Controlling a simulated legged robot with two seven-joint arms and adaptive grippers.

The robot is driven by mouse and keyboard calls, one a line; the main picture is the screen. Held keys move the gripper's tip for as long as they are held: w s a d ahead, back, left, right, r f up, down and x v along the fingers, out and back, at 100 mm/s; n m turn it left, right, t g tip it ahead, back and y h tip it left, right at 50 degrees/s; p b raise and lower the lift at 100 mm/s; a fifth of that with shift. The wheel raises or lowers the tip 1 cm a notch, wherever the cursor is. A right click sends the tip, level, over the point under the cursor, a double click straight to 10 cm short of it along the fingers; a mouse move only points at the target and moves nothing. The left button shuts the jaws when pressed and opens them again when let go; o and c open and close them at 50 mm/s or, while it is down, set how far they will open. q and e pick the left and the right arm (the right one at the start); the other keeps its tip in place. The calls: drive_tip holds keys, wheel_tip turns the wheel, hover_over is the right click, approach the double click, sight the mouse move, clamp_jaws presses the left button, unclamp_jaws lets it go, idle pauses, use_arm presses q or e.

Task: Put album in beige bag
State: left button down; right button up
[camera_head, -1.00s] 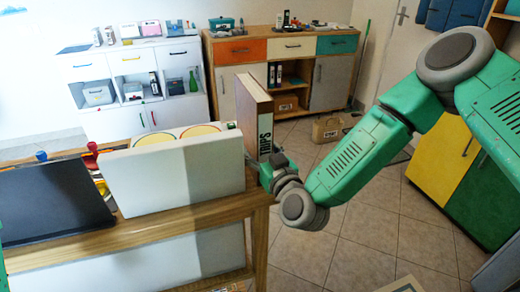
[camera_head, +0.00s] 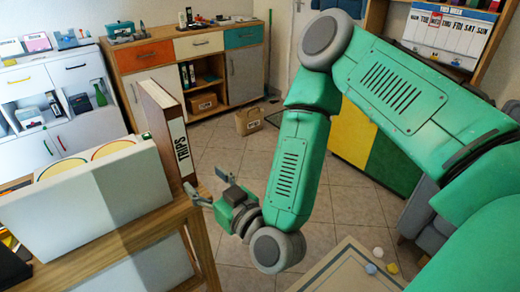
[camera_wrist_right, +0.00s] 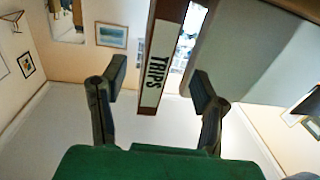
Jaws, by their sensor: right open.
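The album (camera_head: 168,128) is a tall brown binder with a white spine label reading TRIPS. It stands upright at the right end of the wooden shelf, beside a white box-like case. In the right wrist view the album's spine (camera_wrist_right: 157,60) hangs between and beyond my two open fingers. My right gripper (camera_head: 210,186) is open and empty, just right of the album's lower part. A beige bag (camera_head: 249,121) with handles stands on the tiled floor behind, near the far cabinet. My left gripper is not in view.
The wooden shelf (camera_head: 150,220) holds a white case (camera_head: 85,200) with coloured arcs at its top. A cabinet (camera_head: 190,68) with orange, white and teal drawers stands at the back. A white cabinet (camera_head: 75,72) is at the left. Tiled floor lies open around the bag.

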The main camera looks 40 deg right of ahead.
drive_tip(key=s+f+n+g+y, duration=0.1)
drive_tip(key=s+f+g, duration=0.35)
drive_tip(key=f, duration=0.35)
drive_tip(key=s+f+n+g+y, duration=0.1)
drive_tip(key=s+f+g, duration=0.3)
drive_tip(key=s+f, duration=0.3)
drive_tip(key=s+d+f+m+g+h, duration=0.1)
drive_tip(key=s+d+f+g+h, duration=0.1)
drive_tip(key=s+d+f+g, duration=0.3)
drive_tip(key=s+f, duration=0.3)
drive_tip(key=shift+s, duration=0.15)
drive_tip(key=shift+o, duration=0.3)
drive_tip(key=s+d+f+m+g+h, duration=0.1)
drive_tip(key=s+d+g+h, duration=0.1)
drive_tip(key=s+d, duration=0.3)
drive_tip(key=shift+s+m+g, duration=0.4)
drive_tip(key=shift+s+g, duration=0.35)
drive_tip(key=shift+g, duration=0.1)
drive_tip(key=shift+w, duration=0.1)
